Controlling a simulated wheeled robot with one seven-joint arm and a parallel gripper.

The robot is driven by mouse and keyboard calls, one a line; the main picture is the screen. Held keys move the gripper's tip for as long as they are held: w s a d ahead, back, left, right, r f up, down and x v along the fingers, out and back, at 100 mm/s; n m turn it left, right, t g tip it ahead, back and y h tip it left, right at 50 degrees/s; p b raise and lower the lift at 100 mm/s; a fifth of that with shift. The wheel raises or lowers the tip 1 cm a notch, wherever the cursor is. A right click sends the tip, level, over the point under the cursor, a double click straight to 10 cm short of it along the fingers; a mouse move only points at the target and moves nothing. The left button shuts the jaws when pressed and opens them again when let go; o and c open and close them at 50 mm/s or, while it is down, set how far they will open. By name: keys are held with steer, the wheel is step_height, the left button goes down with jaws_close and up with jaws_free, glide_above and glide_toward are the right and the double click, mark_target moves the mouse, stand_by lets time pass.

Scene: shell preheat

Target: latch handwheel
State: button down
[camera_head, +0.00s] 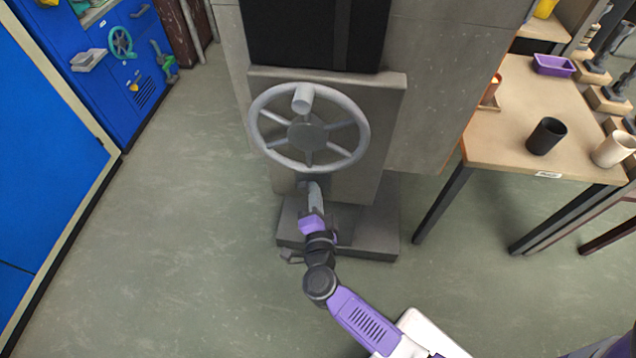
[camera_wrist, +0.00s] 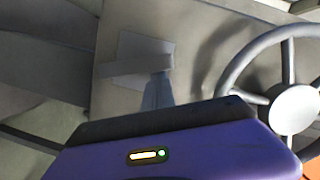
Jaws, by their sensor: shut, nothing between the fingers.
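The grey handwheel (camera_head: 353,103) with several spokes and a round knob (camera_head: 302,98) at its top is on the front of a grey cabinet in the head view. It also shows at the right of the wrist view (camera_wrist: 236,68). A small grey latch-like bar (camera_wrist: 135,65) on a square plate (camera_wrist: 140,44) sits beside the wheel in the wrist view. My gripper (camera_head: 314,190) is shut and empty, just below the wheel. In the wrist view its fingers (camera_wrist: 159,82) reach up to the bar; I cannot tell whether they touch it.
The cabinet's dark panel (camera_head: 315,35) is above the wheel, and its plinth (camera_head: 380,225) is at the floor. A wooden table (camera_head: 500,120) with a black cup (camera_head: 546,136) stands to the right. Blue lockers (camera_head: 110,60) stand at the left. The floor between is clear.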

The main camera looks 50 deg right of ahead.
mark_target(301, 190)
steer(key=n+p, duration=0.1)
steer(key=p, duration=0.1)
steer(key=w+a+n+g+p, duration=0.1)
steer(key=n+p, duration=0.1)
steer(key=p, duration=0.1)
steer(key=w+n+p, duration=0.1)
steer(key=n+p, duration=0.1)
steer(key=p, duration=0.1)
steer(key=shift+a+r+g, duration=0.3)
steer(key=shift+r+g, duration=0.05)
steer(key=shift+g, duration=0.05)
steer(key=shift+w+a+f+n+g+h+p, duration=0.15)
steer(key=shift+w+n+p, duration=0.1)
steer(key=shift+n, duration=0.3)
steer(key=shift+w+a+f+n+g+h+p, duration=0.15)
steer(key=shift+w+n+p, duration=0.1)
steer(key=shift+n, duration=0.3)
steer(key=shift+w+a+f+n+g+h, duration=0.15)
steer(key=shift+f+n+g, duration=0.15)
steer(key=shift+n, duration=0.3)
steer(key=shift+w+a+f+n+g+h, duration=0.15)
steer(key=shift+f+n+g, duration=0.1)
steer(key=shift+n, duration=0.35)
steer(key=shift+f, duration=0.1)
steer(key=v, duration=0.7)
steer(key=shift+s+a, duration=0.15)
steer(key=shift+a, duration=0.15)
